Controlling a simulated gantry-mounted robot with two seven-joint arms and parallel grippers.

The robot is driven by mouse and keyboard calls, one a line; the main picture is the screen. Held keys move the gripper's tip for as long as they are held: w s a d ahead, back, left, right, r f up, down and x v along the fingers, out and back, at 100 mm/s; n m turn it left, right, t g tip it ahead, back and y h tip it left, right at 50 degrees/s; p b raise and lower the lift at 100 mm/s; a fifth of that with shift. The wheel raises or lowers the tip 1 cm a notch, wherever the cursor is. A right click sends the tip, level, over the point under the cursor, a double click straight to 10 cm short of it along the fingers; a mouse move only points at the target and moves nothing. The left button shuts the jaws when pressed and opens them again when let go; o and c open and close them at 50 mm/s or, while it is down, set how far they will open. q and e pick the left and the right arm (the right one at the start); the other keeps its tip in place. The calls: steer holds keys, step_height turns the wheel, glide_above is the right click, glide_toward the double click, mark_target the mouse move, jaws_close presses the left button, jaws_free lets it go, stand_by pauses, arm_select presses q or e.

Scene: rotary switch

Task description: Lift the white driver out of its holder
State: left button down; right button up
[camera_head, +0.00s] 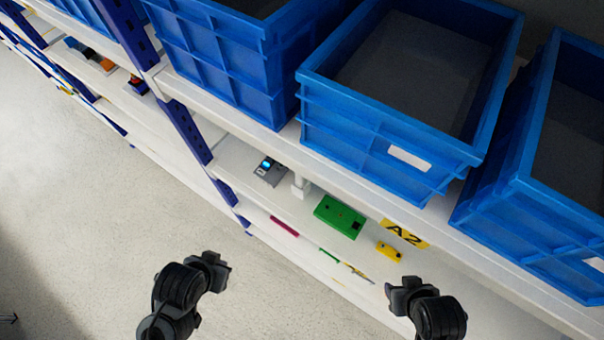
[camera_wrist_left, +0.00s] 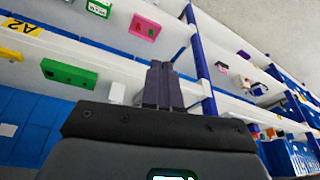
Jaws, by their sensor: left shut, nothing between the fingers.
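A small white upright object (camera_head: 300,184) stands on the shelf between a grey device and a green box. It may be the white driver in its holder, but it is too small to tell. A pale upright piece (camera_wrist_left: 117,92) shows beside my fingers in the left wrist view, partly hidden by the gripper body. My left gripper (camera_head: 217,270) is in front of the shelf, below and left of the white object and apart from it. Its fingers (camera_wrist_left: 161,84) are together and empty. My right gripper (camera_head: 395,294) is at lower right, apart from the shelf items; its finger gap is unclear.
A grey device (camera_head: 270,171) with a lit screen, a green box (camera_head: 339,216) and a yellow block (camera_head: 389,251) sit on the shelf. Large blue crates (camera_head: 400,90) stand on the shelf above. Blue uprights (camera_head: 188,131) support the rack. The floor at left is clear.

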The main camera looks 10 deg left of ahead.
arm_select(q)
steer(key=c, duration=1.8)
jaws_free()
steer(key=o, duration=1.2)
steer(key=shift+w, duration=0.1)
